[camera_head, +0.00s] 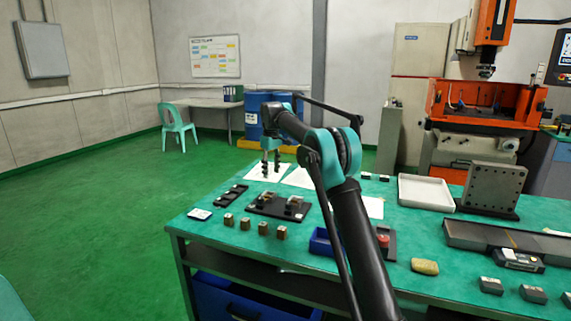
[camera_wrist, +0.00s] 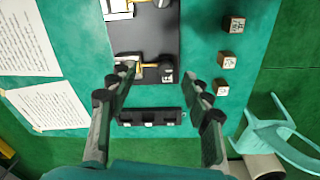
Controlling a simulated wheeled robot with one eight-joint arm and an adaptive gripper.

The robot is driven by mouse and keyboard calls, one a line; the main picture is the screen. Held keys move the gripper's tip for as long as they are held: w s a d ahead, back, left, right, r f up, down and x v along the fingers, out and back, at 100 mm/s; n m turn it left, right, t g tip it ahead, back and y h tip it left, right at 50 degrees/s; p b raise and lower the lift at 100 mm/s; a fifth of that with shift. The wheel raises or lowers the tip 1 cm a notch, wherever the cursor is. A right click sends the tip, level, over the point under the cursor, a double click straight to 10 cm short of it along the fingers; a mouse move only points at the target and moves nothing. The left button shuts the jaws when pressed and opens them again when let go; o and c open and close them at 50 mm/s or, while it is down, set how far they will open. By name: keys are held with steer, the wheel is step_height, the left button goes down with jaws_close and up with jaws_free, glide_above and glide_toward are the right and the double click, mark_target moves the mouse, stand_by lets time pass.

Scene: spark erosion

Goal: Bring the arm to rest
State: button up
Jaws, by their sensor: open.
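My arm reaches up and over the green workbench (camera_head: 215,225) from the lower right in the head view. My gripper (camera_head: 271,166) hangs downward above the far left part of the bench. In the wrist view, my gripper (camera_wrist: 158,84) has its two fingers wide apart with nothing between them. Below it are a black fixture plate (camera_wrist: 148,38) with small clamps and a slim black rack (camera_wrist: 150,118). Both lie apart from the fingers, as far as the views show. In the head view the fixture plate (camera_head: 275,211) and the rack (camera_head: 231,195) lie left of my arm.
A blue bin (camera_head: 321,242), yellow sponge (camera_head: 424,266), white tray (camera_head: 425,192) and drilled upright plate (camera_head: 494,187) stand farther right. Paper sheets (camera_wrist: 28,40) lie beside the fixture. The floor at left is open around a chair (camera_head: 176,124).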

steer(key=s+d+f+m+t, duration=0.25)
steer(key=s+d+m, duration=0.25)
steer(key=s+d, duration=1.35)
steer(key=s+d+f+m, duration=0.2)
steer(key=s+f, duration=0.3)
steer(key=s, duration=0.5)
steer(key=s+d+f+m, duration=0.2)
steer(key=s+d+f, duration=0.2)
steer(key=s, duration=0.7)
steer(key=s+d+f+m+t, duration=0.1)
steer(key=s+d+f, duration=0.2)
steer(key=s+f, duration=0.3)
steer(key=s, duration=0.4)
steer(key=shift+s+f+m, duration=0.3)
steer(key=shift+f+m, duration=0.1)
steer(key=shift+w+d+r, duration=0.1)
